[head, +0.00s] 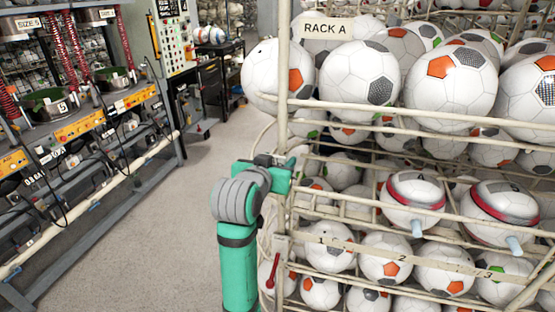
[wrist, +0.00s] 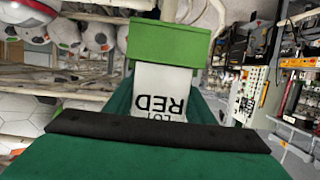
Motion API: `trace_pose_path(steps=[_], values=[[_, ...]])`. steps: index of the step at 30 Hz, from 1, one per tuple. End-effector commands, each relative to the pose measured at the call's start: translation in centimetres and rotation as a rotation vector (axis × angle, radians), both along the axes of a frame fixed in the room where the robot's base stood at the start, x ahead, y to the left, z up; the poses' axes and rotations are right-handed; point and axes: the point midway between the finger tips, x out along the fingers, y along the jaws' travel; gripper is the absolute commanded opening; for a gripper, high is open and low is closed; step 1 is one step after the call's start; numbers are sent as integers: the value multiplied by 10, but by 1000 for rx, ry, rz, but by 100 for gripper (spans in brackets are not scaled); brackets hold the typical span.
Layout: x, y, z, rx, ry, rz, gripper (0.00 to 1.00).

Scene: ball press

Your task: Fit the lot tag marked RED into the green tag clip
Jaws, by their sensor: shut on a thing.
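The white lot tag (wrist: 162,92) is in the wrist view, its black lettering "LOT RED" upside down. My gripper (head: 277,172) is shut on it, beside the front post of the rack in the head view. The green tag clip (wrist: 170,40) is a green block directly above the tag in the wrist view. The tag's upper edge meets the clip's lower edge; I cannot tell whether the tag is inside the clip or only behind or against it. In the head view my arm and gripper hide the tag, and I cannot make out the clip clearly.
A wire rack marked RACK A (head: 326,28) full of soccer balls stands at the right. Its cream post (head: 283,75) is close to my gripper. A workbench (head: 85,120) with presses stands at the left. The grey floor (head: 150,215) between is clear.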

Motion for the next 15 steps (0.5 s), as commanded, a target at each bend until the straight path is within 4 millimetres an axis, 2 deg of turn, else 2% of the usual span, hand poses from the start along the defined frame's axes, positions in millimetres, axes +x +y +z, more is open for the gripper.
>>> trace_pose_path(steps=[15], values=[[0,0,-11,0,0,0,28]])
